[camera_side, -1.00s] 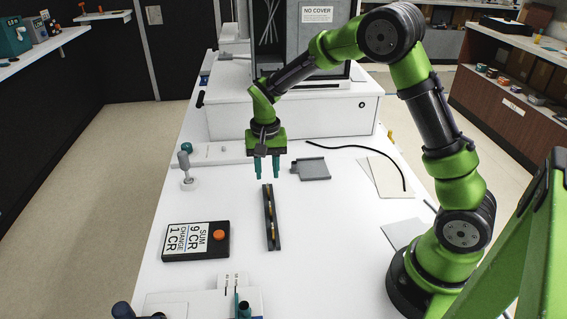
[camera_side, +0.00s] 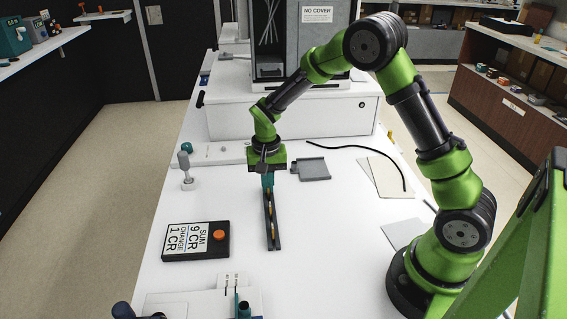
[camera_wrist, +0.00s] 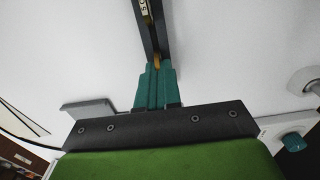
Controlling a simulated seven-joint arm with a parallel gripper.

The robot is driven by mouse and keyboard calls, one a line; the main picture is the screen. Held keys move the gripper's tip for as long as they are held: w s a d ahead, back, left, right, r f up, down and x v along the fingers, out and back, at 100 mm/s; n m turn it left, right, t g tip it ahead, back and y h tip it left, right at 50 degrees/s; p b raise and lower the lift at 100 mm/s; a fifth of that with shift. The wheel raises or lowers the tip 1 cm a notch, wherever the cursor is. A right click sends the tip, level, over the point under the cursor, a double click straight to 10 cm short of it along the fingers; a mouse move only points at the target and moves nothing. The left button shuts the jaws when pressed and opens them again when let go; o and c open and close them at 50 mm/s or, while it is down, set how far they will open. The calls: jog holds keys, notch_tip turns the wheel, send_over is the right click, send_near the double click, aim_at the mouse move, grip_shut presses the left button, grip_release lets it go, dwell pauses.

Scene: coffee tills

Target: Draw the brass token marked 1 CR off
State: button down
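A dark narrow rail (camera_side: 272,232) lies lengthwise on the white counter with several brass tokens (camera_side: 270,212) in its channel. In the wrist view the rail (camera_wrist: 160,35) runs up from my fingertips. A brass token (camera_wrist: 156,61) shows at its near end, between the tips; its marking is not readable. Another token (camera_wrist: 148,19) sits farther along, near a white label (camera_wrist: 144,8) that is partly cut off. My gripper (camera_side: 267,185) is down at the rail's far end in the side view. Its teal fingers (camera_wrist: 157,72) are close together around the near token.
A display block (camera_side: 195,240) reading SUM 9 CR, CHANGE 1 CR, with an orange button (camera_side: 219,234), lies left of the rail. A grey plate (camera_side: 311,169) lies right of my gripper. A white stamp-like piece (camera_side: 185,172) stands to the left. A black cable (camera_side: 375,155) lies at right.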

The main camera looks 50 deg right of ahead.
jog(key=shift+r, duration=0.5)
jog(key=shift+r, duration=2.1)
